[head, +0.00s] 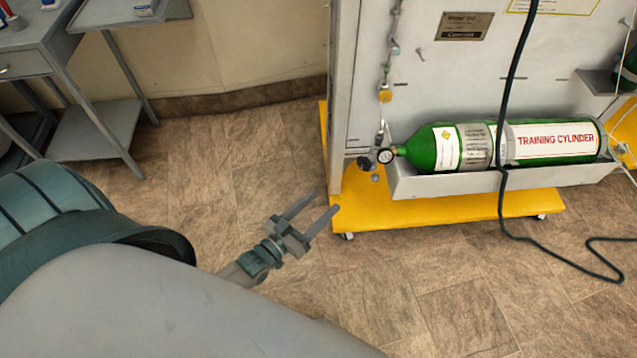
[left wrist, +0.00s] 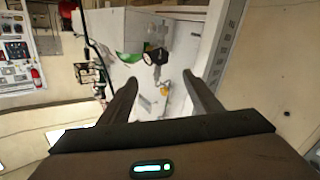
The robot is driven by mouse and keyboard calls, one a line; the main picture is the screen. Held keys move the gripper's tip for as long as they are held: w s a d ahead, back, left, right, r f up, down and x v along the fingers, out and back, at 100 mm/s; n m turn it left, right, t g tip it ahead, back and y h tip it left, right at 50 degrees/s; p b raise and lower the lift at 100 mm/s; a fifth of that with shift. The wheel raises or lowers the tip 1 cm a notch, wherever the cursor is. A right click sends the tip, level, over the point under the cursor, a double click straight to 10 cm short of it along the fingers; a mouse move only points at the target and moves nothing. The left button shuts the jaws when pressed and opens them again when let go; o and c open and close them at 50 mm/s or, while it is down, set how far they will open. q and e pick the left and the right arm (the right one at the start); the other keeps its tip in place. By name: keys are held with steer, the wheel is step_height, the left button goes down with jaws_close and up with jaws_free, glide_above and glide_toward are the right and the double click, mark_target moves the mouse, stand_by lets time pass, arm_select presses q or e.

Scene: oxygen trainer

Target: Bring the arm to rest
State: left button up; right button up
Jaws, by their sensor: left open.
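My left gripper (head: 314,212) is open and empty, held above the floor at the lower middle of the head view. Its two fingers point up and to the right, toward the trainer stand, and touch nothing that I can see. The fingers also show in the left wrist view (left wrist: 168,88), apart, with the stand beyond them. My left arm fills the lower left of the head view. My right gripper is in neither view.
The trainer panel (head: 440,85) stands on a yellow wheeled base (head: 450,210). A green cylinder (head: 450,148) lies in its tray (head: 440,184), with a gauge (head: 385,156) at its left end. A black cable (head: 502,215) trails onto the floor. A grey cart (head: 95,130) stands upper left.

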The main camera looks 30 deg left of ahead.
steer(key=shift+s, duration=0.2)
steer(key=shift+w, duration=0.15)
arm_select(q)
steer(key=s+d+f+m+g+y+p, duration=0.1)
steer(key=s+d+f+g+p, duration=0.1)
steer(key=s+f+g, duration=0.4)
steer(key=s+d+f+m+g+y+p, duration=0.1)
steer(key=s+f+g+p, duration=0.3)
steer(key=s+f, duration=0.9)
step_height(320, 180, down, 3)
steer(key=shift+s+d+f+m+g+y, duration=0.2)
steer(key=shift+s+d+m+g+y, duration=0.3)
steer(key=shift+d+g, duration=0.45)
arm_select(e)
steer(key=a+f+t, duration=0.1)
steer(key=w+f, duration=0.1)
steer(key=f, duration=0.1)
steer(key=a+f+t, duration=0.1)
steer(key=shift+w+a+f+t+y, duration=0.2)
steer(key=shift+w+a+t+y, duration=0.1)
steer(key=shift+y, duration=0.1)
